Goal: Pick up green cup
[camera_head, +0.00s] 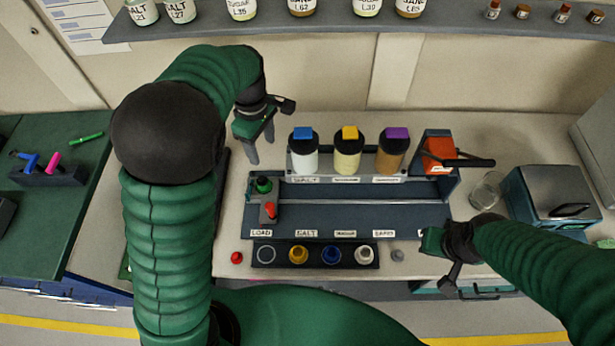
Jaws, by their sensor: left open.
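No thing is plainly recognisable as a green cup. A small green round piece (263,185) with a dark rim stands at the left end of the grey-blue station, behind a red piece (269,211); I cannot tell whether it is the cup. My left gripper (260,143) is open and empty, fingers pointing down, above the bench behind and left of the station. My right gripper (440,263) is at the station's front right corner; its jaw gap is unclear. My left arm hides part of the bench on the left.
Jars with blue (304,133), yellow (349,132) and purple (396,132) lids stand in the station's back row. A front holder (315,263) carries several round pieces, including yellow and blue. A clear glass (486,190) and a metal-lidded box (550,190) stand right. A shelf (450,27) spans the back.

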